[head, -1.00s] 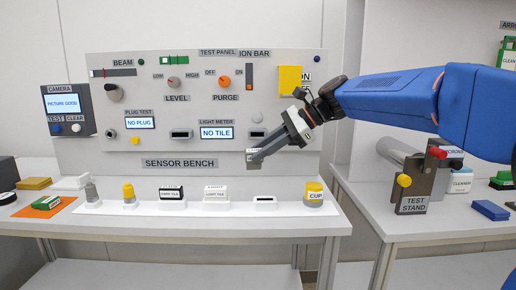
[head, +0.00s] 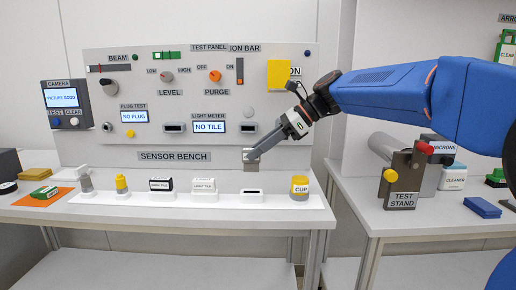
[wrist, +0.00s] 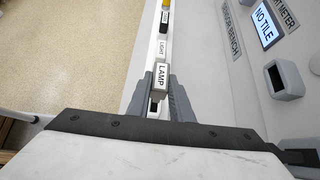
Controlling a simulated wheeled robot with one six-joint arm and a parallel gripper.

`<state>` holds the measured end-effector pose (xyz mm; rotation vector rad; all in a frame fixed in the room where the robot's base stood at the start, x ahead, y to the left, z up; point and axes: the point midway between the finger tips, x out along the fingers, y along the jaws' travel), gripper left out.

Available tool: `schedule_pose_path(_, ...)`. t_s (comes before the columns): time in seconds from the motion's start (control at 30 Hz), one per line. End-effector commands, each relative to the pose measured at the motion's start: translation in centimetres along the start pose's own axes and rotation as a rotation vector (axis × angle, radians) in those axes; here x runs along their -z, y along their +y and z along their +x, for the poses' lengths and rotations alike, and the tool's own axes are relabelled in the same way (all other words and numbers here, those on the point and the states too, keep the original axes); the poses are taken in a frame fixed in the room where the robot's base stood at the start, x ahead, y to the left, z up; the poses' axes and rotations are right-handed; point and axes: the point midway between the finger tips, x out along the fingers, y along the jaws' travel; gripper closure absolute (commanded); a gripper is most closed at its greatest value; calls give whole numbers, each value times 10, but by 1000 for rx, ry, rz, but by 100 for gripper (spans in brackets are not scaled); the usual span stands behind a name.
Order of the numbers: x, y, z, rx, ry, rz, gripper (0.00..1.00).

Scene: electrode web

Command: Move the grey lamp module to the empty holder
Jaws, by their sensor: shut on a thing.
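My gripper (head: 251,160) is shut on the grey lamp module (head: 250,167), which hangs below the fingertips in front of the panel's lower edge. In the wrist view the lamp module (wrist: 161,79) sits between the two fingers, with its LAMP label readable. An empty white holder (head: 252,197) with a dark slot stands on the white strip below the lamp module, with a gap between them in the head view. In the wrist view a dark slot shows just below the module, partly hidden by it and the fingers.
The panel (head: 210,100) rises close behind, with dark-mouthed sockets (head: 249,127) (head: 173,127). The test stand (head: 403,185) is on the right table.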

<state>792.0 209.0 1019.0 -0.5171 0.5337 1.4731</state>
Motion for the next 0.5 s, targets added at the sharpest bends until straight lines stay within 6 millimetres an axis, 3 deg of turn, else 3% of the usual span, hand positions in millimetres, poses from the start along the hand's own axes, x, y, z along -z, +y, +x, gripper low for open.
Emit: schedule_pose_path(0.5,31,0,25,0,0,0,100)
